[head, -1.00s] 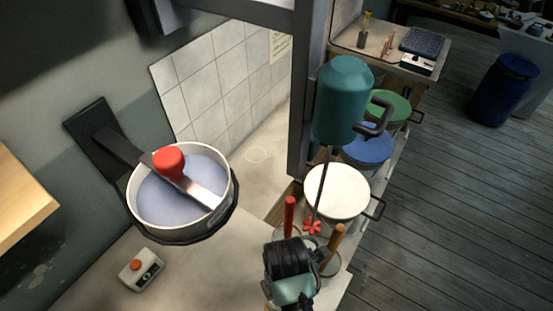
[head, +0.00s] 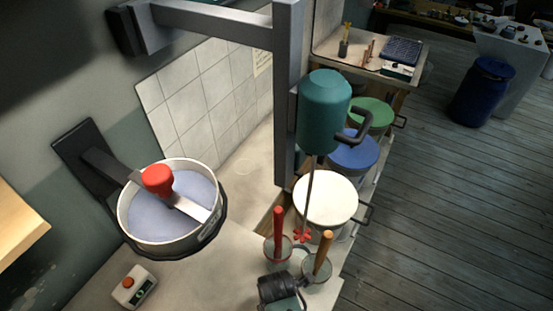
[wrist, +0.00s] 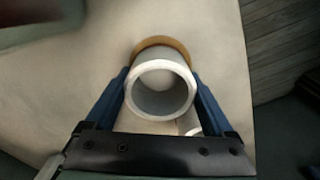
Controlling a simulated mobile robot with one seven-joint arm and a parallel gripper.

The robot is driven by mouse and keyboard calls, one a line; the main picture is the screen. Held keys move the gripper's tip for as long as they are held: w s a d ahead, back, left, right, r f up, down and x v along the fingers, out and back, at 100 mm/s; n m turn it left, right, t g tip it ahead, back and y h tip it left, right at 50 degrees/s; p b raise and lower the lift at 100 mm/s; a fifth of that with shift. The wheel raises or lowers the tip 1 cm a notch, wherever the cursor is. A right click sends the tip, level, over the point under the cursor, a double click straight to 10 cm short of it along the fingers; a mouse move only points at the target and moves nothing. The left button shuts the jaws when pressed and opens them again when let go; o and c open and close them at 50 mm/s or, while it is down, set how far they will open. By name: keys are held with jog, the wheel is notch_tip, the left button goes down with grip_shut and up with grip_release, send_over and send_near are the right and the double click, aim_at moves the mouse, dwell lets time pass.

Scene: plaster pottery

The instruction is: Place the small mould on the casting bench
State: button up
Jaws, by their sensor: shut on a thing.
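A white, hollow, open-ended round piece, apparently the small mould (wrist: 155,105), is between the blue fingers of my gripper (wrist: 161,76) in the wrist view. The fingers are shut on its sides. A tan ring (wrist: 160,43) shows just beyond its rim; I cannot tell whether they touch. A pale surface lies behind. In the head view the end of my arm shows at the bottom centre, and its fingers and the mould are hidden. A pale worktop (head: 205,285) is there; I cannot tell whether it is the casting bench.
A wall-mounted basin (head: 172,210) with a red-knobbed bar stands left of my arm. A teal mixer (head: 325,110) hangs above a white-lidded bucket (head: 325,197). Cups with red and orange handles stand close beside my arm. A control box (head: 134,290) is at lower left.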

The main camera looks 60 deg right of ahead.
jog(key=shift+f, duration=0.15)
jog(key=o, duration=1.3)
jog(key=shift+o, duration=0.2)
notch_tip(320, 180, up, 12)
jog(key=shift+r+b, duration=0.2)
jog(key=shift+b, duration=0.15)
